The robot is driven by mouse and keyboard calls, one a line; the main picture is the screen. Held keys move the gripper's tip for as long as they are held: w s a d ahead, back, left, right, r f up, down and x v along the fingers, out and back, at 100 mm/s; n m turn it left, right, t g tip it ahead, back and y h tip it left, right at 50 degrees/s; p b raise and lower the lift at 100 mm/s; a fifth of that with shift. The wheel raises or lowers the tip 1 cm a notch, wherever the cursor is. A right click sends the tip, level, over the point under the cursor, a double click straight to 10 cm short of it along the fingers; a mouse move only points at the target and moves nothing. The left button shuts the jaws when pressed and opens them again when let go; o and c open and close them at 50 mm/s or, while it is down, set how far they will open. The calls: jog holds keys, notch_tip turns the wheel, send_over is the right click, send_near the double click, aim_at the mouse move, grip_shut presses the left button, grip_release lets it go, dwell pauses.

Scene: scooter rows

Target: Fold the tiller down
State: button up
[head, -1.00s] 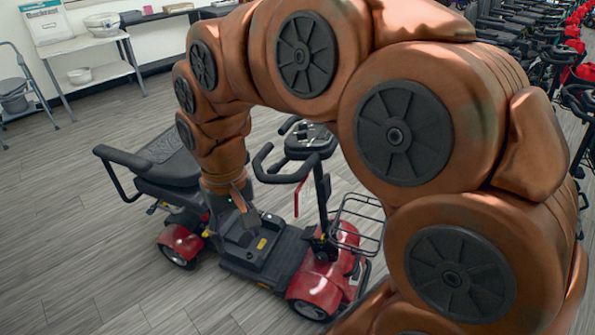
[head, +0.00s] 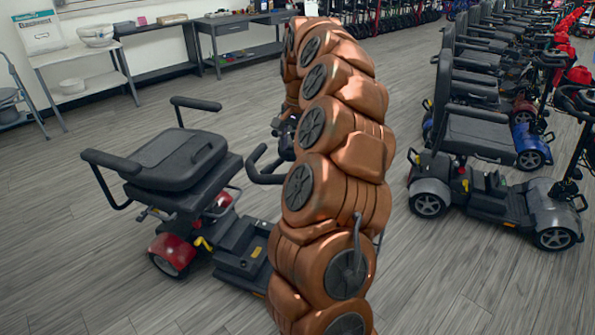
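A looped black handlebar grip (head: 266,168) and part of the dark tiller head (head: 285,130) show at the left edge of my arm. My arm hides the tiller's post, the front basket and most of the red front end. My gripper is hidden behind my raised arm links, so I cannot see its fingers or whether it touches the tiller.
A grey scooter (head: 490,200) stands at the right, before rows of parked scooters. A white side table (head: 85,60) and a grey workbench (head: 245,35) line the back wall. Floor is clear left of the red scooter and between it and the grey one.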

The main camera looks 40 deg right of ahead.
jog(key=shift+s+d+f, duration=0.15)
jog(key=shift+d+f, duration=0.15)
jog(key=shift+d, duration=0.25)
jog(key=shift+w+a+f+p, duration=0.15)
jog(key=shift+f+p, duration=0.1)
jog(key=shift+f, duration=1.65)
jog(key=shift+w+f+p, duration=0.1)
jog(key=shift+f+p, duration=0.15)
jog(key=shift+f, duration=1.6)
jog(key=shift+c, duration=0.3)
grip_shut()
